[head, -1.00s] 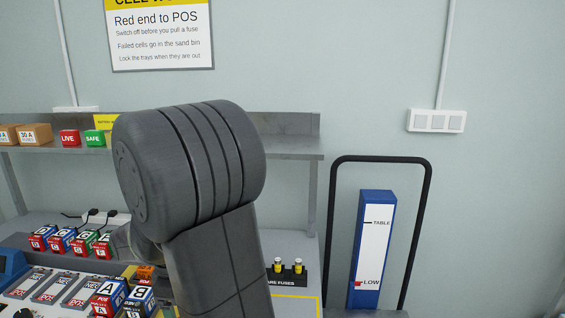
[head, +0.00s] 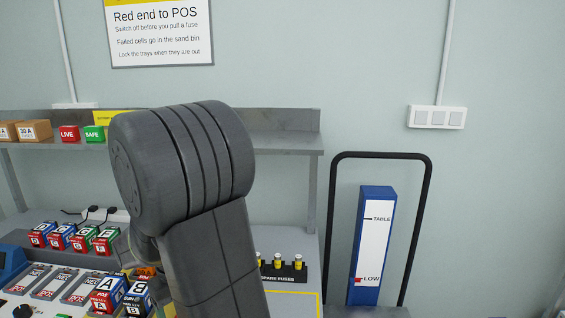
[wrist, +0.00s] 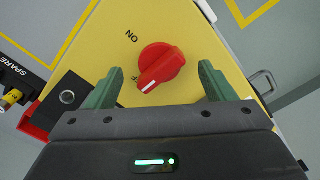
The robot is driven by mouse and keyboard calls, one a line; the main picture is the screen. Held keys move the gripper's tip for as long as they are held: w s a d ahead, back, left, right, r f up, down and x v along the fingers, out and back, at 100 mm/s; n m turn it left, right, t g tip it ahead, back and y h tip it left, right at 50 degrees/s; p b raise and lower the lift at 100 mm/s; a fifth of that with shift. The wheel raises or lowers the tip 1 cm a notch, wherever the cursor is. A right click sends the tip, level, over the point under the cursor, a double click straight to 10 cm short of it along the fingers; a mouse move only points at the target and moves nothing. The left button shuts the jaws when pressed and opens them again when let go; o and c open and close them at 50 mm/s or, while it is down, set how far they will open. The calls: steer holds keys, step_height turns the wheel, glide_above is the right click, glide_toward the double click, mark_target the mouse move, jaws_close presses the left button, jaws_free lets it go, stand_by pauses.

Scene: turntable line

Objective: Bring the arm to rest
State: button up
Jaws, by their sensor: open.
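My gripper (wrist: 155,88) is open and empty in the wrist view, its two green fingers spread apart. Between and beyond the fingertips is a red rotary switch (wrist: 161,65) on a yellow panel (wrist: 195,45). I cannot tell whether the fingers touch the panel. In the head view my grey arm fills the middle, and the gripper is hidden there.
Spare fuses (head: 280,262) stand in a black holder right of my arm. Lettered cells (head: 108,295) and trays lie at lower left. A shelf (head: 285,143) runs behind. A blue column marked TABLE and LOW (head: 358,235) stands at right by a black hoop (head: 425,210).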

steer(key=m, duration=0.5)
steer(key=shift+b, duration=0.35)
steer(key=m, duration=0.5)
steer(key=shift+b, duration=0.35)
steer(key=shift+d+r, duration=0.1)
